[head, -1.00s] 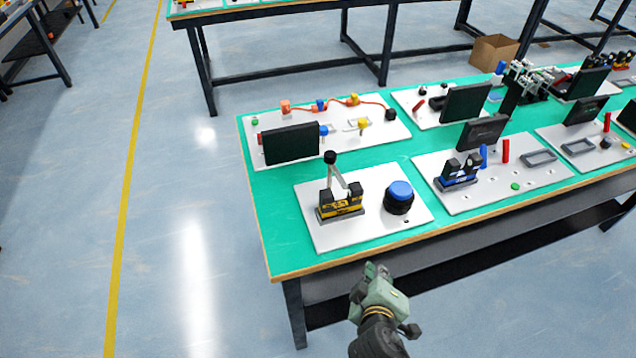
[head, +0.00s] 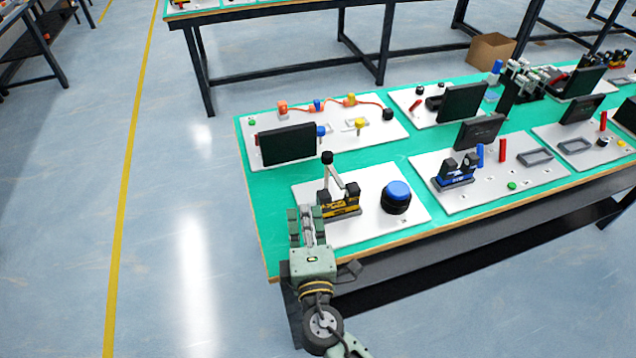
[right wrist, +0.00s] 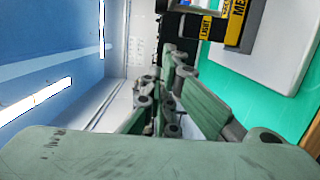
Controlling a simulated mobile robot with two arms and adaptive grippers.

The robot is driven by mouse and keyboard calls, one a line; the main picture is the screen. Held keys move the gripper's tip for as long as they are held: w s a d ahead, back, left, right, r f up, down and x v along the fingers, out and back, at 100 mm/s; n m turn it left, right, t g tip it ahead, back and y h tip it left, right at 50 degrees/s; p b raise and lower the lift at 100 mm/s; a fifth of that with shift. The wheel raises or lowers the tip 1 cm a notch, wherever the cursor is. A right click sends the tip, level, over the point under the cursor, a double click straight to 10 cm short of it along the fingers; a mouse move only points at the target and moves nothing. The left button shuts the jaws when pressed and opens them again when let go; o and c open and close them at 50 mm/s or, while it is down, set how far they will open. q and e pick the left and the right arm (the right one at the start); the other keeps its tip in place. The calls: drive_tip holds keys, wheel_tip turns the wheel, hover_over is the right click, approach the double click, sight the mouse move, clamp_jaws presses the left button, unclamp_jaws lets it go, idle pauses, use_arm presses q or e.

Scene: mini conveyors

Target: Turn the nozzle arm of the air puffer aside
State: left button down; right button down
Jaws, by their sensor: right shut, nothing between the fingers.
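A yellow-and-black device (head: 340,208) stands on the near-left white board. A thin pale arm (head: 335,176) with a black knob (head: 327,157) rises from it. This looks like the air puffer's nozzle arm, but I cannot confirm that. A blue dome on a black base (head: 397,198) stands to its right. My right gripper (head: 306,212) is shut and empty, just left of and in front of the device in the head view. In the right wrist view, the gripper fingers (right wrist: 168,98) are below the device's yellow label (right wrist: 236,22). Contact cannot be told. My left gripper is not in view.
The white board (head: 375,233) lies on a green table (head: 262,222), near its front left corner. A dark screen (head: 287,145) stands behind the device. A blue-and-black device (head: 455,174) stands on the board to the right. Open floor lies left of the table.

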sight(318, 192)
drive_tip(key=w+d+p, duration=0.1)
drive_tip(key=w, duration=0.2)
drive_tip(key=w+d+p, duration=0.1)
drive_tip(key=w, duration=0.1)
drive_tip(key=w+p, duration=0.1)
drive_tip(key=w, duration=0.2)
drive_tip(key=shift+w+d, duration=0.3)
drive_tip(key=shift+d, duration=0.1)
